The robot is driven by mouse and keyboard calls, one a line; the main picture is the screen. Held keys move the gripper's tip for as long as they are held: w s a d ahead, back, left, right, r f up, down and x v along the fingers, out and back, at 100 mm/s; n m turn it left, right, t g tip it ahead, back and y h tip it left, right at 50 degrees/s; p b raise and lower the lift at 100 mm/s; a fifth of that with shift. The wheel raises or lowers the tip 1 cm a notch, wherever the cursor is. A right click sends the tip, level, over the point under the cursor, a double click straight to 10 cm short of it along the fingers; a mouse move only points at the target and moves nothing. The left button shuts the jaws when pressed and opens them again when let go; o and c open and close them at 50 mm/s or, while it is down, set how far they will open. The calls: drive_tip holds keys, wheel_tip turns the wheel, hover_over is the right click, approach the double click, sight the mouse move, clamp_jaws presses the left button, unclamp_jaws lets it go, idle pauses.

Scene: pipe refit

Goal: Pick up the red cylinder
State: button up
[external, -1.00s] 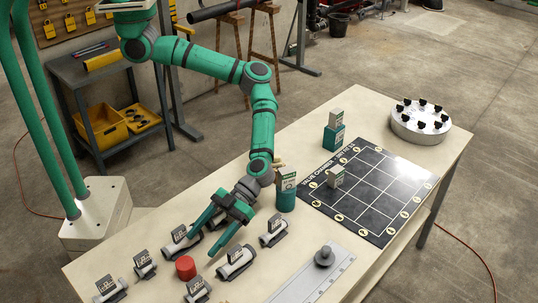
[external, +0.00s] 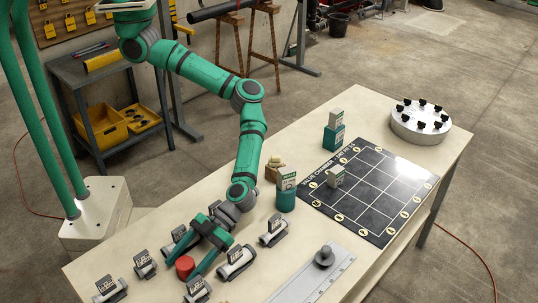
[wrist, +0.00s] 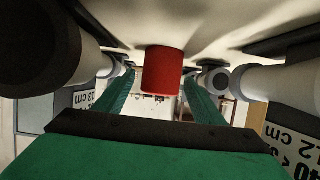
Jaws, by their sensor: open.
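The red cylinder (external: 185,266) stands on the table among the labelled pipe pieces, at the lower left of the external view. In the wrist view the red cylinder (wrist: 163,70) is in the middle, between the two green fingers. My gripper (external: 182,264) is open and low over the table, its fingers pointing at the cylinder. In the wrist view my gripper (wrist: 158,80) has a finger on each side of the cylinder, with gaps showing. I cannot tell how far along the fingers the cylinder stands.
Grey pipe pieces with label cards surround the cylinder, such as one on its right (external: 236,262) and one on its left (external: 145,265). A teal cylinder with a card (external: 286,198), a black grid mat (external: 345,215) and a metal rail with a knob (external: 322,272) lie farther right.

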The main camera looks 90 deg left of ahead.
drive_tip(key=shift+w, duration=0.1)
clamp_jaws()
drive_tip(key=shift+r, duration=0.1)
